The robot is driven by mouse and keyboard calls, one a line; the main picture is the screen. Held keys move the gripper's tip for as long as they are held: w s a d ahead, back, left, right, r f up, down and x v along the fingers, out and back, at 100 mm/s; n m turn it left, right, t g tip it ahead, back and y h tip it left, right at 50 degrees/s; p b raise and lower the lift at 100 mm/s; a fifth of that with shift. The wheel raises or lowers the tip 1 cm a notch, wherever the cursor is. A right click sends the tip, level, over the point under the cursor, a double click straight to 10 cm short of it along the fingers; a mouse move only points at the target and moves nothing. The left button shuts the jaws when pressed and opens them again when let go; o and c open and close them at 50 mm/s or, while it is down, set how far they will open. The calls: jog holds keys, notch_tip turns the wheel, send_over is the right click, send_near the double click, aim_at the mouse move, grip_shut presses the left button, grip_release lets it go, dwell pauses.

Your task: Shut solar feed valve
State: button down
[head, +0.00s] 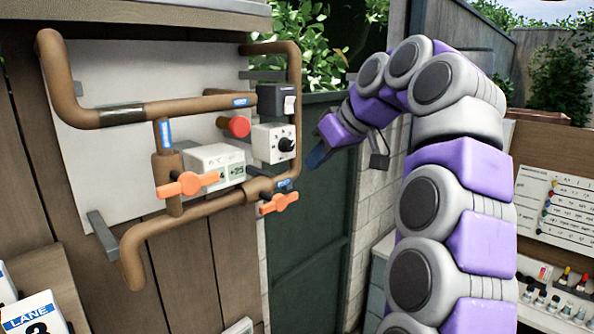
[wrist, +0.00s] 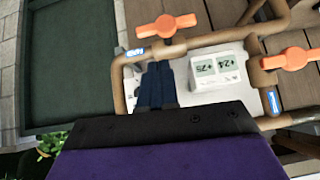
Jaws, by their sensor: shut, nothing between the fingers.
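Two orange valve handles sit on the brown pipework. The left handle (head: 188,186) lies across a vertical pipe; the right handle (head: 278,203) lies roughly along the lower pipe. In the wrist view the right handle (wrist: 167,26) is at the top and the left handle (wrist: 290,60) at the right edge. Blue tags (head: 165,132) mark the pipes, but I cannot read which is the solar feed. My gripper (head: 315,158) is shut and empty, right of the pipework and apart from both handles. Its dark blue fingers (wrist: 155,86) also show in the wrist view.
A dark green door (head: 310,230) stands to the right. A shelf with small bottles (head: 555,300) is at the far right.

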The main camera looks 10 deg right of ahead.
jog(key=r, duration=0.1)
jog(key=w+d+r+p, duration=0.1)
jog(key=shift+d+r+t, duration=0.15)
jog(key=shift+r+t, duration=0.15)
jog(key=shift+r, duration=0.1)
jog(key=shift+f, duration=0.1)
send_near(272, 199)
jog(key=w+d+f, duration=0.1)
jog(key=w+f, duration=0.3)
jog(key=w, duration=0.2)
jog(key=shift+d+f, duration=0.2)
jog(key=shift+d, duration=0.1)
dwell(0.4)
jog(key=shift+w, duration=0.2)
jog(key=shift+s+a, duration=0.1)
jog(key=shift+a, duration=0.05)
